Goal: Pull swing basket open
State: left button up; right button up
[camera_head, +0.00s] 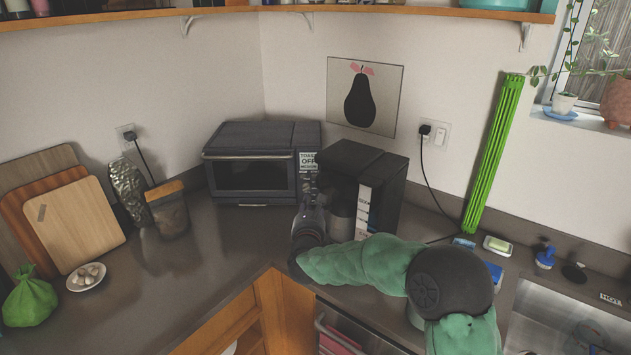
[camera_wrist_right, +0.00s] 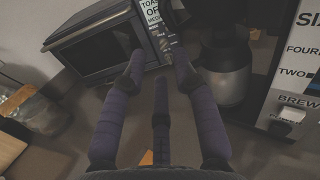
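The black coffee machine (camera_head: 388,178) stands on the counter in the corner, with a carafe (camera_head: 342,215) in its front bay. In the right wrist view the machine's labelled panel (camera_wrist_right: 296,75) is at the right edge and the metal carafe (camera_wrist_right: 226,72) is left of it. I cannot make out the swing basket; the bay above the carafe is dark or cropped. My right gripper (camera_head: 311,184) is at the left of the machine, in front of the toaster oven's right end. Its fingers (camera_wrist_right: 158,66) are spread with nothing between them. My left gripper is not in view.
The toaster oven (camera_head: 250,163) stands close left of the machine. A power cord (camera_head: 428,183) hangs right of it. A green slatted object (camera_head: 493,155) leans on the wall.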

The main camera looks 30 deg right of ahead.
aim_at(316, 180)
jog(key=shift+m, duration=0.5)
jog(key=x, duration=0.3)
jog(key=r+x, duration=0.1)
jog(key=x, duration=0.3)
jog(key=d+x, duration=0.1)
jog(key=x, duration=0.3)
jog(key=shift+s+r, duration=0.2)
jog(key=shift+r, duration=0.05)
grip_shut()
